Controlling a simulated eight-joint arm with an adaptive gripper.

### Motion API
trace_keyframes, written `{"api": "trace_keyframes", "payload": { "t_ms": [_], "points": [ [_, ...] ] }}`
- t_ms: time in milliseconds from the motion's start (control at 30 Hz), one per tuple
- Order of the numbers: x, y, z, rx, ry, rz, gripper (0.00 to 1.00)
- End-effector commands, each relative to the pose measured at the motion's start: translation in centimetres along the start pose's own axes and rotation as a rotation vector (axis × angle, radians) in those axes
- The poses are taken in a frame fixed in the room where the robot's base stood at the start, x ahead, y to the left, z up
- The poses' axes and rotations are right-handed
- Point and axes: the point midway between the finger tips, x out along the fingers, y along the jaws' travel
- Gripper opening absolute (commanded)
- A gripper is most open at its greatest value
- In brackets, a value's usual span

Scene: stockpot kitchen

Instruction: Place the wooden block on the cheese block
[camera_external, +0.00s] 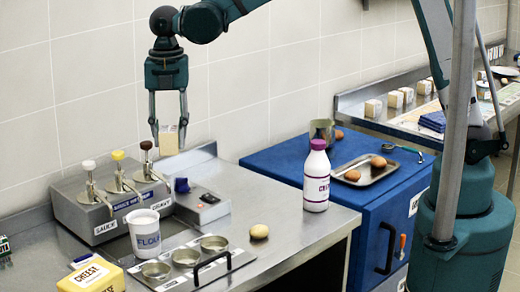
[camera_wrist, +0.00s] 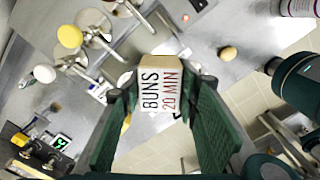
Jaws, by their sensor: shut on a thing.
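The wooden block (camera_external: 168,140) is pale with a printed label. In the wrist view the block (camera_wrist: 158,92) reads "BUNS 20 MIN". My gripper (camera_external: 168,123) is shut on it, with one finger on each side, and holds it in the air above the steel counter, near the back wall. The cheese block (camera_external: 91,276) is yellow with a white "CHEESE" label on top. It sits at the near left of the counter, cut by the lower picture edge, below and to the left of my gripper. I cannot make it out in the wrist view.
A dispenser box with several pumps (camera_external: 110,203) stands below my gripper. A white flour container (camera_external: 145,233) and a tray of metal cups (camera_external: 186,256) are beside the cheese block. A potato-like item (camera_external: 259,232) and a white bottle (camera_external: 316,178) stand to the right.

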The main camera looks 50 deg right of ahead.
Motion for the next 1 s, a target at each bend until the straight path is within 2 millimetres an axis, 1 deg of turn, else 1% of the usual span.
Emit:
{"api": "trace_keyframes", "payload": {
  "t_ms": [33,100,267,500,667,800,900,1000],
  "points": [
    [-0.1,1.3,-1.3,-0.035,0.000,0.000,0.17],
    [-0.1,3.0,-3.0,-0.082,0.000,0.000,0.17],
    [0.1,6.5,-7.2,-0.193,0.000,0.000,0.17],
    [0.5,11.3,-13.9,-0.357,0.000,0.000,0.17],
    [0.9,14.0,-18.9,-0.466,0.000,0.000,0.17],
    [1.4,16.1,-23.5,-0.562,0.000,0.000,0.17],
    [1.7,17.2,-26.4,-0.621,0.000,0.000,0.17],
    [2.0,18.1,-28.7,-0.669,0.000,0.000,0.17]
  ]
}}
